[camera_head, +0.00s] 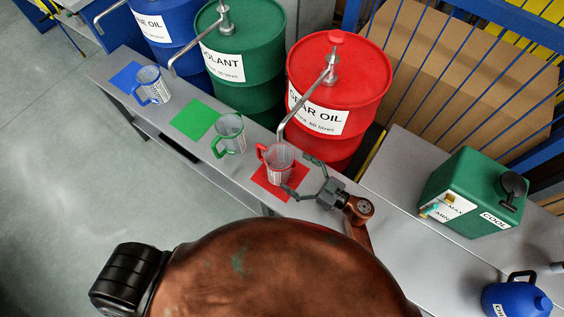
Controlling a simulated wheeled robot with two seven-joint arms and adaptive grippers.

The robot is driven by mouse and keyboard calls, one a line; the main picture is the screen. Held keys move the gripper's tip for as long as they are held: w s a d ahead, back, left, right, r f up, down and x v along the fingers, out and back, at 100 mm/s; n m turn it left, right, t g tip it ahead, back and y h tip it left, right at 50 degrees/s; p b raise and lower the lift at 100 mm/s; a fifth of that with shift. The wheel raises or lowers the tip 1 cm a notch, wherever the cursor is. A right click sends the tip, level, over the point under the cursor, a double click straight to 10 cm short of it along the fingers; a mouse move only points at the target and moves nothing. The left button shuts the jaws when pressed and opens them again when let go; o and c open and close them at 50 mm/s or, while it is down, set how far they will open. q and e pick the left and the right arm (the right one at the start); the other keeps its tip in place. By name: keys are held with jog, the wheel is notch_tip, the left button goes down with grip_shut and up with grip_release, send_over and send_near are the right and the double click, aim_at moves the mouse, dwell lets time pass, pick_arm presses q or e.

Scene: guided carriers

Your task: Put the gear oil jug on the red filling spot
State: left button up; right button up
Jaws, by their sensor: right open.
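The gear oil jug (280,165), clear with a red handle on its left, appears upright over the red filling spot (266,184), under the spout of the red gear oil drum (338,85). Part of the red square shows around the jug's base. My right gripper (298,174) is open just to the right of the jug. Its two fingers point left, one at the jug's far side and one at its near side. I cannot tell whether they touch it. My left gripper is not in view.
A blue jug (153,86) is beside a blue square (124,76), and a green jug (231,134) beside a green square (194,118). Blue (170,32) and green (243,50) drums stand behind. A green canister (472,193) and a blue container (515,300) are at right.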

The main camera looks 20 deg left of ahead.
jog(key=shift+v, duration=2)
